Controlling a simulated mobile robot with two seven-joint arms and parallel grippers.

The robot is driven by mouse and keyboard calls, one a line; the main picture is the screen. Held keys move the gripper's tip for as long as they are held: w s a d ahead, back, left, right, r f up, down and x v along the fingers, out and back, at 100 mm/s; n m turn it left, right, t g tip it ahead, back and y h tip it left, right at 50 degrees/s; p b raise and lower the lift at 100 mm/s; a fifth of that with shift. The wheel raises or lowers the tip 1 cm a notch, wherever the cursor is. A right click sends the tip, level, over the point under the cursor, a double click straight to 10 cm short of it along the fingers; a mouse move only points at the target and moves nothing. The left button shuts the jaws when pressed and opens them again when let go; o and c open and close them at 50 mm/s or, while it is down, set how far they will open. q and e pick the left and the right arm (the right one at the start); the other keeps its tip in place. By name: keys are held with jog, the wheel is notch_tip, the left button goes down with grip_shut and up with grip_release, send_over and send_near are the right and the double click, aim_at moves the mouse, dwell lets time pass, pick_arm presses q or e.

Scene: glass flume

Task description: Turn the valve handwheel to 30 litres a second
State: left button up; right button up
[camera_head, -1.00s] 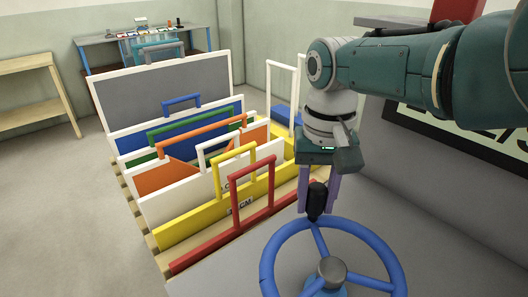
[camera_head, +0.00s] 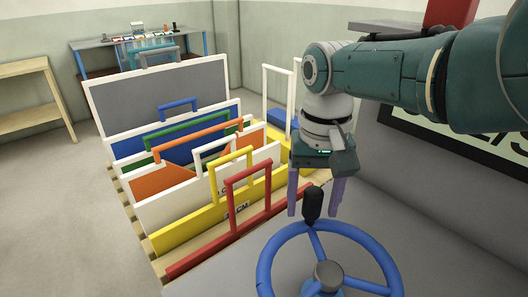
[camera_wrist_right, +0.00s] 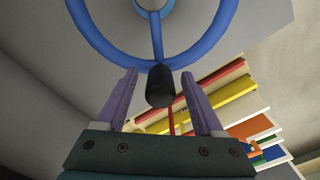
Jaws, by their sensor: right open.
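The blue valve handwheel (camera_head: 268,262) is at the bottom of the head view, with a grey hub (camera_head: 328,274) and an upright black knob (camera_head: 313,205) on its rim. My right gripper (camera_head: 314,212) is above the far rim, its two purple fingers spread on either side of the knob. In the right wrist view, the knob (camera_wrist_right: 160,86) sits between the fingers (camera_wrist_right: 159,76) with a gap on both sides. The handwheel (camera_wrist_right: 96,37) lies just beyond. My left gripper is out of view.
A rack of coloured panels with handles stands left of the wheel; the red panel (camera_head: 205,250) is nearest. A dark-framed sign (camera_head: 450,132) is partly hidden behind my right arm, and I cannot read it. A wooden shelf (camera_head: 25,98) and a workbench (camera_head: 140,43) stand further back.

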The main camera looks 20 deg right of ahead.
notch_tip(320, 180, up, 9)
jog(key=p, duration=0.5)
jog(key=shift+f, duration=0.1)
jog(key=shift+r+p, duration=0.35)
jog(key=shift+r, duration=0.2)
jog(key=shift+f, duration=0.1)
